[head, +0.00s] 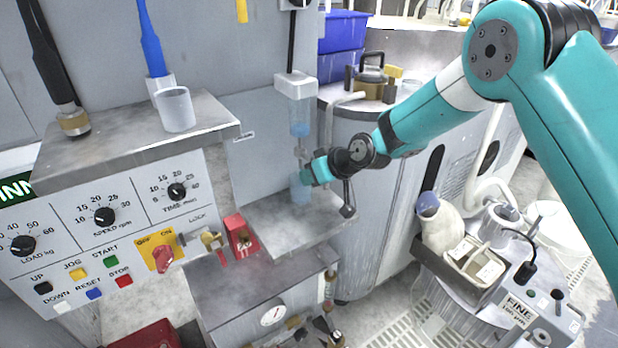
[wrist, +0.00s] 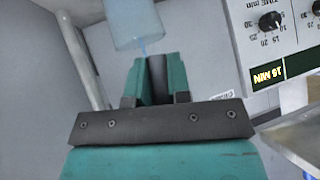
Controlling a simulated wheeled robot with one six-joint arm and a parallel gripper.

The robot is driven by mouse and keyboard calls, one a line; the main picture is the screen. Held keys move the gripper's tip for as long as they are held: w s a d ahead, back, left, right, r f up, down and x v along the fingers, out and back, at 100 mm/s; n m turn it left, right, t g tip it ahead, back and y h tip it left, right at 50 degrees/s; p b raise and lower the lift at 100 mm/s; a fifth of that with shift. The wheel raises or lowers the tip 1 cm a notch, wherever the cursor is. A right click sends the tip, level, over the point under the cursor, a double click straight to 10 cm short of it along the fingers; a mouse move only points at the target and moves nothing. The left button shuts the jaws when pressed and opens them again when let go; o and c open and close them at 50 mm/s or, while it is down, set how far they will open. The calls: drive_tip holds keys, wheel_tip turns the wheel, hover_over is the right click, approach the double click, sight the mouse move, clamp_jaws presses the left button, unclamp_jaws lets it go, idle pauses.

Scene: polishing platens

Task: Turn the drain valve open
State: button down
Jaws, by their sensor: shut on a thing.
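A clear upright tube (head: 300,103) with blue liquid low in it hangs against the grey cabinet in the head view. My gripper (head: 308,175) is just below it. The jaws are shut on what appears to be the drain valve under the tube; the fingers hide the gripped part, so I cannot tell how far it is turned. A pale blue clear vessel (head: 300,191) stands directly under the gripper. In the wrist view my teal fingers (wrist: 157,78) point at the wall, with the clear vessel (wrist: 133,22) and a thin blue strand at its mouth close by.
A grey ledge (head: 290,225) lies below the gripper. A grey pipe (head: 330,125) runs close on the right. A control panel (head: 105,225) and a small red box (head: 240,234) are to the left. A rounded grey tank (head: 385,215) stands to the right.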

drive_tip(key=shift+w+d+f+n+t+h, duration=0.1)
drive_tip(key=shift+d+n+t+h, duration=0.1)
drive_tip(key=shift+n+t+h, duration=0.3)
drive_tip(key=shift+d+h, duration=0.1)
drive_tip(key=shift+h, duration=0.2)
drive_tip(key=c, duration=1.1)
unclamp_jaws()
drive_tip(key=b+v, duration=0.1)
drive_tip(key=v, duration=1.6)
drive_tip(key=shift+d, duration=0.15)
drive_tip(key=shift+r, duration=0.2)
